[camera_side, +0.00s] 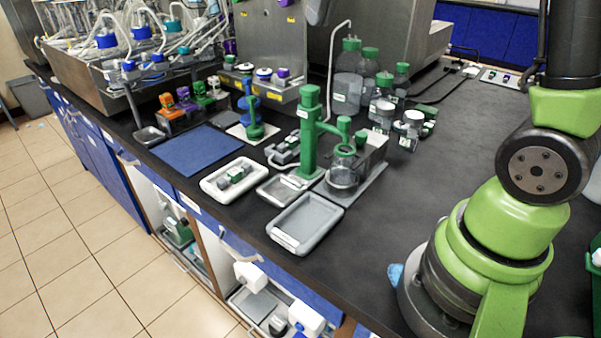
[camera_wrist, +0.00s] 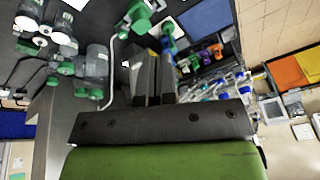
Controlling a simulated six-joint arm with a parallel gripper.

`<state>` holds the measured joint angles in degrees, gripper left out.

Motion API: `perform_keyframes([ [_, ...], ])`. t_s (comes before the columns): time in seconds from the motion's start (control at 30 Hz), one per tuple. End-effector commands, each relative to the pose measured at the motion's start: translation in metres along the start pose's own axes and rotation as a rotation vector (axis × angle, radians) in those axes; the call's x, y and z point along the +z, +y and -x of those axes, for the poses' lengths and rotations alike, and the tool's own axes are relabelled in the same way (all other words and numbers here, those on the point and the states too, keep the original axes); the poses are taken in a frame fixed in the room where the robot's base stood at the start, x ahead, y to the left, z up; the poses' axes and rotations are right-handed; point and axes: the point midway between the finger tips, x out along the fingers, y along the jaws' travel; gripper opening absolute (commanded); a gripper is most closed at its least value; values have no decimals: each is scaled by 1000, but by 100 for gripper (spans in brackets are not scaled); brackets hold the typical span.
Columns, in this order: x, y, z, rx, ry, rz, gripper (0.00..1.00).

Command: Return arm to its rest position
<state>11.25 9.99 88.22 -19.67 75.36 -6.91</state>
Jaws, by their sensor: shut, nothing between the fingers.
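My gripper (camera_wrist: 153,78) shows in the wrist view with its two dark fingers together, shut and empty. The fingers stand in front of the bench equipment, and nothing is held between them. In the side view my green and black arm rises at the right edge. Its upper part runs out of the top of the picture, so the gripper is not seen there.
The black bench (camera_side: 440,165) is bare between the glass bottles (camera_side: 348,75) and my arm. A green stand (camera_side: 311,125), a grey tray (camera_side: 305,222), a white tray (camera_side: 235,180) and a blue mat (camera_side: 195,150) lie along the front. Steel bioreactor equipment (camera_side: 270,40) stands behind.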

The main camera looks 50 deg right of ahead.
Motion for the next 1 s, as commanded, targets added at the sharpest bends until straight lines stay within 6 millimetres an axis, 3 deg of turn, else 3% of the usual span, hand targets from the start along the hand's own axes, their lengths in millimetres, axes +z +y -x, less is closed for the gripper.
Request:
perform_keyframes([
  [0.03, 20, -5, 14, -32, 27, 15, 0],
  [0.2, 84, -13, 39, -136, 100, 45, 0],
  [0.4, 153, -9, 43, -247, 172, 59, 0],
  [0.5, 176, -6, 38, -285, 193, 60, 0],
  [0.7, 194, -2, 33, -317, 212, 58, 0],
  [1.0, 195, -2, 32, -317, 211, 58, 0],
])
